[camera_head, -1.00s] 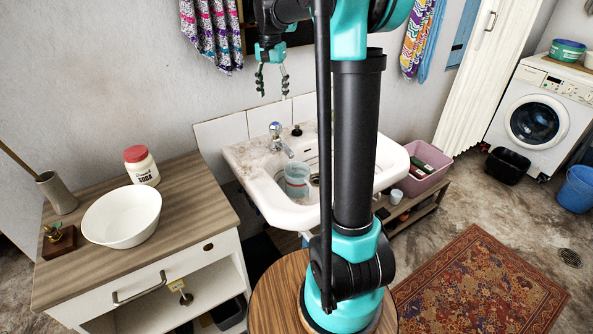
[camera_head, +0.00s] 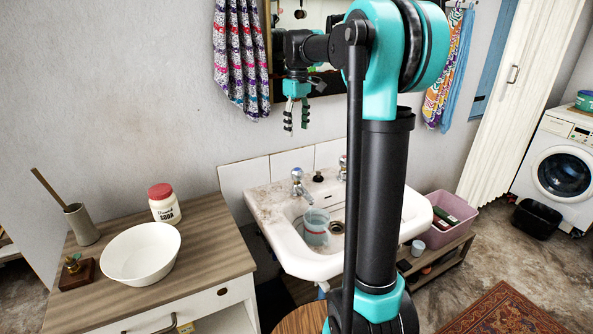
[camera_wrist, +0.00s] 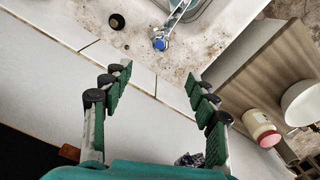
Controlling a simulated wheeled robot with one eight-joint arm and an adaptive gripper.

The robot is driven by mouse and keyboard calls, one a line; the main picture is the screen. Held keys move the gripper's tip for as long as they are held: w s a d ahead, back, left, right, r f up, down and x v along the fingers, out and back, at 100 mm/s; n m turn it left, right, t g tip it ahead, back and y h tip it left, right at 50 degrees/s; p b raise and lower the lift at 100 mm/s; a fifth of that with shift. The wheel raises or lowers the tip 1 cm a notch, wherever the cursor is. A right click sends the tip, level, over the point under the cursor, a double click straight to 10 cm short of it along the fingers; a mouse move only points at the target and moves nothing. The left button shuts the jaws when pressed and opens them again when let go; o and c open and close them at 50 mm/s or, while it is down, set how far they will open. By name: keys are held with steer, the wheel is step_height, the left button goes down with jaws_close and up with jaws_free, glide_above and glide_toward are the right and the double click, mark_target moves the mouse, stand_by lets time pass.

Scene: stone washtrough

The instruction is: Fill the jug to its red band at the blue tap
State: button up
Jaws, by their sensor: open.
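A bluish translucent jug (camera_head: 316,228) stands upright in the white stone washtrough (camera_head: 312,268), near the drain. I cannot make out its red band or a water level. The blue tap (camera_head: 297,184) is at the trough's back left, above and behind the jug; its blue cap shows in the wrist view (camera_wrist: 160,44). My gripper (camera_head: 296,130) is open and empty, pointing down, high above the back edge of the trough. In the wrist view my gripper (camera_wrist: 158,74) has its fingers spread, with the blue tap beyond the gap between them.
A second tap (camera_head: 342,170) stands right of the blue one, with a dark round object (camera_head: 318,177) between them. A cabinet (camera_head: 218,252) at left bears a white bowl (camera_head: 141,253) and a soda jar (camera_head: 164,204). A pink crate (camera_head: 452,222) is at right. My arm hides part of the trough.

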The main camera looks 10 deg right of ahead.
mark_target(297, 169)
step_height(297, 169, down, 17)
steer(key=shift+r+n, duration=0.15)
steer(key=shift+n, duration=1.05)
steer(key=shift+c, duration=0.5)
steer(key=c, duration=1.1)
steer(key=shift+o, duration=0.2)
steer(key=shift+m, duration=1.3)
steer(key=o, duration=1.2)
steer(key=shift+c, duration=0.2)
